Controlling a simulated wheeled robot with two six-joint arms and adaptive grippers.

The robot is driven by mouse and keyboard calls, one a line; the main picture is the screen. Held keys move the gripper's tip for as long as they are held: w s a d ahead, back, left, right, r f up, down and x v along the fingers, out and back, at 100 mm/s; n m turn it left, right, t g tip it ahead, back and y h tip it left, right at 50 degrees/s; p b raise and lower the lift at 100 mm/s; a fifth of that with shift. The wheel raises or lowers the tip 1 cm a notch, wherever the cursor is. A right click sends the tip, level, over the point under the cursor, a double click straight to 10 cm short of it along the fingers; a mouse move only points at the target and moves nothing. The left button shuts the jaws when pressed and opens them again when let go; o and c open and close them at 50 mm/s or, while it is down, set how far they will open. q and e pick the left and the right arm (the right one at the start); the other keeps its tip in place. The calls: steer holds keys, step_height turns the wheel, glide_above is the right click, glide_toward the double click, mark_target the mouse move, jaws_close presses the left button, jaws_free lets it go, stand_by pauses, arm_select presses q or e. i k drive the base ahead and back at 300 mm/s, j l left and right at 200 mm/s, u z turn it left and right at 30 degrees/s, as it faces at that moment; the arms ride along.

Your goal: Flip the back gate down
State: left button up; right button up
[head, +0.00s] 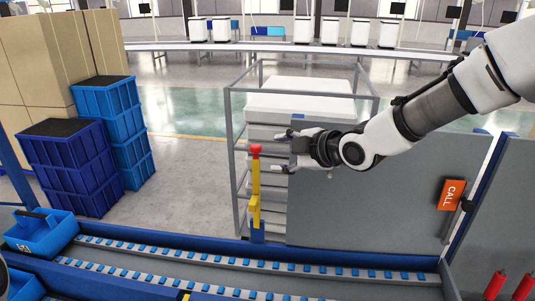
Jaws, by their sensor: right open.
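A large grey upright panel (375,205) stands behind the roller track; it may be the back gate, but I cannot tell for certain. A yellow upright piece with a red knob (255,185) stands on a blue base beside the panel's left edge. My right gripper (279,151) reaches in from the right, in front of the panel's upper left part. Its fingers point left and are apart, with nothing between them. They are just right of the red knob in the picture; whether they touch it cannot be told. My left gripper is not in view.
A roller track (250,278) with blue rollers runs across the front. A blue bin (42,236) sits at its left end. Stacked blue crates (65,165) and cartons stand at left. A metal rack (232,130) with white trays stands behind the panel. An orange CALL sign (451,194) is at right.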

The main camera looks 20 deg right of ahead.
mark_target(254, 205)
steer(key=k+j, duration=0.3)
steer(key=k, duration=0.15)
steer(key=k+j, duration=0.35)
steer(key=k, duration=0.1)
